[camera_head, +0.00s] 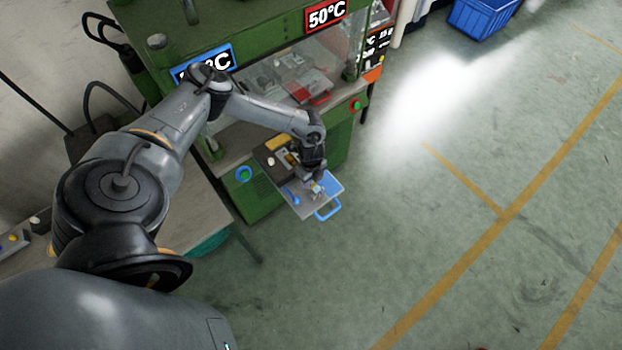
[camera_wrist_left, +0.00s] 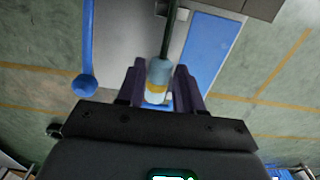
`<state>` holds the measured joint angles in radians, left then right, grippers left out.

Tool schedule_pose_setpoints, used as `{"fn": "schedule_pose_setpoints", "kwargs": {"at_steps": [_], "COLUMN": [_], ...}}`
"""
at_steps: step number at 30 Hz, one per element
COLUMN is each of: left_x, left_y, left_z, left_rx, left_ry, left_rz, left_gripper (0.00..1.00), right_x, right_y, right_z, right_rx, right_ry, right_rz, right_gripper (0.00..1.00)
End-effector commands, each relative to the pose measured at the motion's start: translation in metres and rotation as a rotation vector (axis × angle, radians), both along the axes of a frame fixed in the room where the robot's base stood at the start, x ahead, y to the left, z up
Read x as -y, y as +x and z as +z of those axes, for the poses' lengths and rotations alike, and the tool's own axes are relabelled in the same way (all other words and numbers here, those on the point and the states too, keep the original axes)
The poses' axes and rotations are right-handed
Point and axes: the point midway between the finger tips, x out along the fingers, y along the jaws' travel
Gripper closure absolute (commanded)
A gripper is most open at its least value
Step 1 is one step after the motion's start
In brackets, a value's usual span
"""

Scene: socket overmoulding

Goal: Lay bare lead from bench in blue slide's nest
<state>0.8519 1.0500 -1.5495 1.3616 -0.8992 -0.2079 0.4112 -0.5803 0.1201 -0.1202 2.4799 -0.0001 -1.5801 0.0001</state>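My left gripper (camera_head: 316,178) is over the slide's plate at the front of the green machine. In the left wrist view its dark fingers (camera_wrist_left: 160,82) are closed against both sides of a light blue and yellow end piece (camera_wrist_left: 159,72) with a dark cable (camera_wrist_left: 171,30) running up from it; I take this as the bare lead. The blue panel also shows in the wrist view (camera_wrist_left: 208,50). The nest is hidden under the gripper. My right gripper is out of view.
A blue bar with a ball end (camera_wrist_left: 85,85) stands close left of the fingers. The green press (camera_head: 258,200) is behind the slide. A grey bench (camera_head: 190,205) is at the left. Open floor (camera_head: 430,230) lies to the right.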

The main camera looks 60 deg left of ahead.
Motion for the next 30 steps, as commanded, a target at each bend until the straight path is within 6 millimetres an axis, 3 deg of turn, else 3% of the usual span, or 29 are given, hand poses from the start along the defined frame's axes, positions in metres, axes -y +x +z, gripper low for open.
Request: {"fn": "schedule_pose_setpoints", "kwargs": {"at_steps": [1, 3, 16, 30], "left_x": [0.0, 0.0, 0.0, 0.0], "left_y": [0.0, 0.0, 0.0, 0.001], "left_z": [0.0, 0.0, 0.008, 0.081], "left_rx": [0.0, 0.0, 0.001, 0.003], "left_ry": [0.0, 0.0, -0.001, 0.0], "left_rz": [0.0, 0.0, 0.0, 0.0], "left_gripper": [0.56, 0.45, 0.44, 0.44], "right_x": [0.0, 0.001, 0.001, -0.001], "right_y": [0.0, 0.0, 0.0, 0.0], "right_z": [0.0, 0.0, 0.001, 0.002], "right_rx": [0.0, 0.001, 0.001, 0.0], "right_ry": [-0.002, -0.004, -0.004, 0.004], "right_rz": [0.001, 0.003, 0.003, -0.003], "right_gripper": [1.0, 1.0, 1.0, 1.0]}}
